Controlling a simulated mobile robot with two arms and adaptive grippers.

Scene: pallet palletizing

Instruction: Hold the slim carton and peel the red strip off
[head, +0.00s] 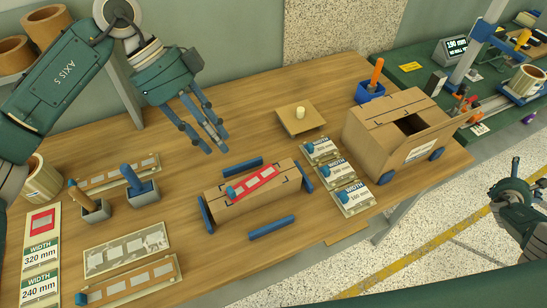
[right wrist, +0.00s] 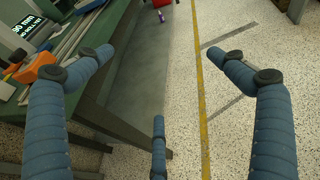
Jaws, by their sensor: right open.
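The slim carton (head: 285,190) is a long brown box lying on the wooden table, between blue blocks. A red strip (head: 262,180) with pale rectangles lies along its top, with a blue tab (head: 231,192) at its left end. My left gripper (head: 218,147) hangs above the table, up and left of the carton, apart from it. Its fingers have a gap between them and hold nothing. My right gripper (head: 516,192) is at the right edge of the head view, off the table over the floor. In the right wrist view (right wrist: 165,78) its fingers are spread and empty.
A larger open carton (head: 395,125) stands to the right, beside several width-labelled cards (head: 340,175) with blue tabs. A wooden plate with a knob (head: 301,120) sits behind. Table is clear around the left gripper.

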